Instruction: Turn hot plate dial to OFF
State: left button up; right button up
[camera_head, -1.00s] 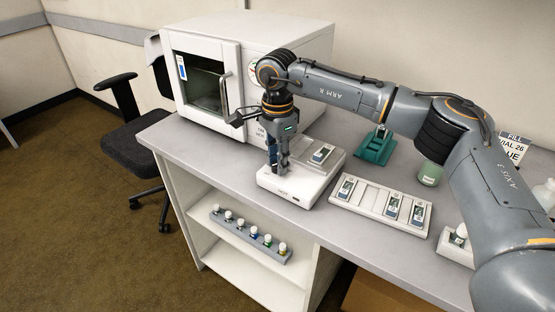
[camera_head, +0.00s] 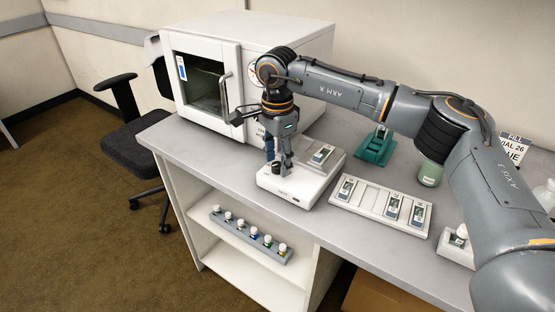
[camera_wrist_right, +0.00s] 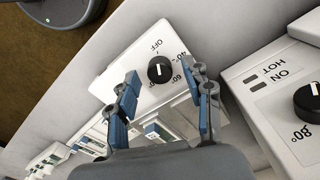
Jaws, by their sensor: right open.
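The white hot plate (camera_head: 315,184) stands on the grey bench, in front of the oven. Its black dial (camera_head: 276,168) is at the left of its top and also shows in the right wrist view (camera_wrist_right: 161,69). My right gripper (camera_head: 278,158) points down over the dial. In the wrist view my right gripper (camera_wrist_right: 166,82) is open, its blue-padded fingers either side of the dial, apparently above it. My left gripper is out of view.
A slide (camera_head: 321,154) lies on the hot plate. The white oven (camera_head: 275,38) stands close behind, its door handle near my wrist. A slide tray (camera_head: 370,200) is to the right, with a green stand (camera_head: 376,147) behind. A vial rack (camera_head: 250,236) sits on the shelf below.

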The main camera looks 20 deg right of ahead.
aim_at(278, 165)
notch_tip(278, 165, up, 12)
jog(key=shift+f, duration=0.25)
jog(key=shift+f, duration=0.1)
dwell(0.4)
